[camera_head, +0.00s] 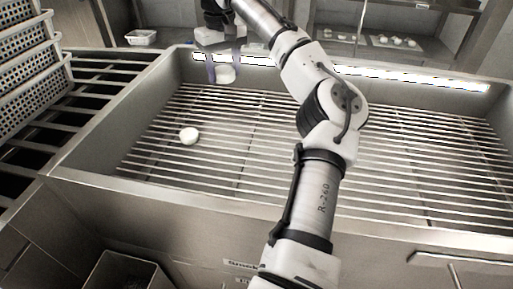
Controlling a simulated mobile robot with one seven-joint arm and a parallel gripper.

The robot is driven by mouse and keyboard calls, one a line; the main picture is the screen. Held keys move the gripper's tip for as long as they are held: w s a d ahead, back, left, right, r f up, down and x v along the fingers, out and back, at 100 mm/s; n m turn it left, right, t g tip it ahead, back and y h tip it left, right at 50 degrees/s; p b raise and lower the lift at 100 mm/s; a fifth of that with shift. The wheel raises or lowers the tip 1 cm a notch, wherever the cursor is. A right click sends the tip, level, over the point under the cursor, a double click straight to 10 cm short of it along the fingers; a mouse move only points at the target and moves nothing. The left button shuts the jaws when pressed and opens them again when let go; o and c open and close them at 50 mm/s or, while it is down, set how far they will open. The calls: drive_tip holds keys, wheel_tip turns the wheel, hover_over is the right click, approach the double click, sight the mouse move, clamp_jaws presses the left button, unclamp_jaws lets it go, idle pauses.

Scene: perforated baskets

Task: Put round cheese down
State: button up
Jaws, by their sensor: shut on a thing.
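My gripper (224,72) hangs near the back left of the metal basin. Its fingers are shut on a round white cheese (226,75), which is held between the fingertips in front of the basin's back wall. A second round white cheese (188,135) sits on the slatted rack (270,150) at the left of the basin, apart from my gripper. Whether the held cheese touches the rack is hard to tell; it looks raised above it.
Perforated baskets (28,75) are stacked at the far left. A small white basket (141,38) stands behind the basin. A tray with several white rounds (393,42) lies at the back right. The rack's middle and right are free, under my arm. An open bin (122,270) stands below the front.

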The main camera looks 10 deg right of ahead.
sight(230, 139)
drive_tip(key=shift+w+f, duration=0.15)
drive_tip(key=shift+f, duration=0.15)
wheel_tip(230, 139, down, 19)
drive_tip(key=shift+f+b, duration=0.15)
drive_tip(key=shift+b, duration=0.4)
drive_tip(key=o, duration=0.5)
drive_tip(key=shift+f, duration=0.15)
drive_tip(key=o, duration=0.5)
wheel_tip(230, 139, up, 12)
